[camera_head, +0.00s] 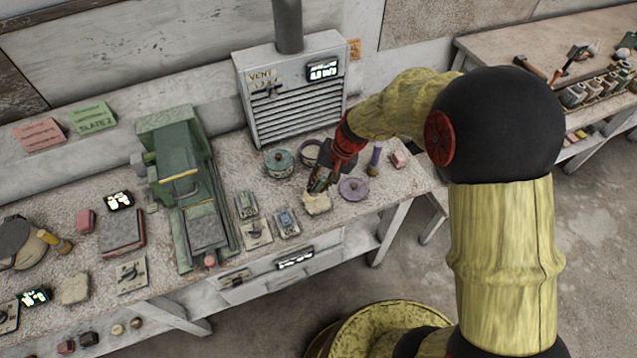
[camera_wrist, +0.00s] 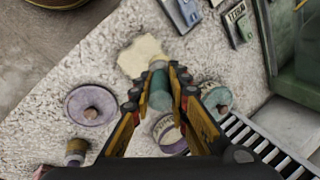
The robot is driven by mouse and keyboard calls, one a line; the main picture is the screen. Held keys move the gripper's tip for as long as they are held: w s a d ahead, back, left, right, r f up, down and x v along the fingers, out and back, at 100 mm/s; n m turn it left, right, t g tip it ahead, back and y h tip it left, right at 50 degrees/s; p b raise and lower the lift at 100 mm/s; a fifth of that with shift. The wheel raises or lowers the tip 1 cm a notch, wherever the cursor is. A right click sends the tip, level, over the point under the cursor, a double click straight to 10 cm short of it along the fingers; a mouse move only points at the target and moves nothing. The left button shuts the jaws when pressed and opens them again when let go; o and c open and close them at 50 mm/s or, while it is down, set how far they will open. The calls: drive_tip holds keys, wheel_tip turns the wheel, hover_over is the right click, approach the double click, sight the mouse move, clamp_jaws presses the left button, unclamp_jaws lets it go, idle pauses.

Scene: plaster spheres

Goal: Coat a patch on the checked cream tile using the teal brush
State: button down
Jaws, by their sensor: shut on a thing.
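My gripper (camera_head: 319,184) points down over the right part of the bench and is shut on the teal brush (camera_wrist: 159,90). In the wrist view the gripper (camera_wrist: 170,82) has one finger on each side of the brush's rounded teal handle. A cream tile (camera_head: 318,204) lies flat on the bench just below the gripper. In the wrist view the tile (camera_wrist: 138,57) is just past the brush, which overlaps its near edge. The bristles are hidden, so I cannot tell whether they touch the tile. No checked pattern or coating can be made out on it.
A teal lidded pot (camera_head: 279,163), an open pot (camera_wrist: 169,131) and a purple lid (camera_head: 353,189) stand close around. A purple-handled brush (camera_head: 375,158) and pink block (camera_head: 399,159) are further right. The vent box (camera_head: 292,88) is behind; the green machine (camera_head: 182,185) is left.

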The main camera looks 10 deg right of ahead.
drive_tip(key=shift+f, duration=0.3)
drive_tip(key=shift+s, duration=0.1)
drive_tip(key=shift+s+d+r+b, duration=0.1)
drive_tip(key=shift+s+d+b, duration=0.2)
drive_tip(key=shift+s, duration=0.55)
drive_tip(key=shift+w, duration=0.1)
drive_tip(key=shift+w+a, duration=0.3)
drive_tip(key=shift+w, duration=0.6)
drive_tip(key=shift+w+a, duration=0.25)
drive_tip(key=shift+w, duration=0.6)
drive_tip(key=shift+s, duration=0.1)
drive_tip(key=shift+s+d, duration=0.3)
drive_tip(key=shift+s, duration=0.55)
drive_tip(key=shift+s+d, duration=0.25)
drive_tip(key=shift+s, duration=0.6)
